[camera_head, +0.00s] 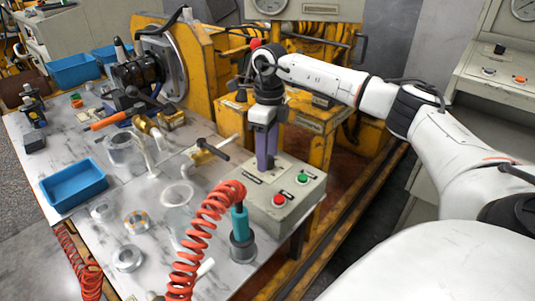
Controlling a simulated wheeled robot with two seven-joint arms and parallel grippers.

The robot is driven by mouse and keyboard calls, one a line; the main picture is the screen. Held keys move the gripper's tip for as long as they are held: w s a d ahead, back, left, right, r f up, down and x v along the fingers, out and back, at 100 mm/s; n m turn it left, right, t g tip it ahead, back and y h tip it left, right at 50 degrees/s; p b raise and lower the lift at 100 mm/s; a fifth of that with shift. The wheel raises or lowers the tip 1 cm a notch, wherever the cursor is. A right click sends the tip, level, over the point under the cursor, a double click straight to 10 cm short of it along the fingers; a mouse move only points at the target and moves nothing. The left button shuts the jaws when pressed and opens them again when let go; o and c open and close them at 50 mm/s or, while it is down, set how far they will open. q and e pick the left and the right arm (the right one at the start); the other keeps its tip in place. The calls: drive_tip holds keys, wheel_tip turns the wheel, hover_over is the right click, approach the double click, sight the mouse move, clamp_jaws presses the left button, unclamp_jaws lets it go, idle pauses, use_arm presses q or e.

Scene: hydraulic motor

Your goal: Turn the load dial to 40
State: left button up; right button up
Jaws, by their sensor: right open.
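A grey control box (285,213) stands at the right edge of the marble-topped bench. Its top carries a green button (302,177), a red button (279,200) and small dark label plates whose text is too small to read. My right gripper (265,165) points down over the back left part of this box, with its purple fingers close to the top face. It is open. The load dial is not clearly visible; the gripper may cover it, and its setting cannot be read. My left gripper is not in view.
A coiled red hose (207,222) and a teal-handled tool (240,222) stand just left of the box. The bench (150,205) holds a blue tray (74,183), metal rings and valve fittings. A yellow machine frame (325,140) stands behind my gripper.

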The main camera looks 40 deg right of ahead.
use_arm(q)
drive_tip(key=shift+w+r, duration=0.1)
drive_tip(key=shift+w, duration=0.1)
use_arm(e)
drive_tip(key=shift+f, duration=0.1)
drive_tip(key=c, duration=1)
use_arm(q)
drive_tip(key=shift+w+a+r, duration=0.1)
use_arm(e)
drive_tip(key=shift+c, duration=0.2)
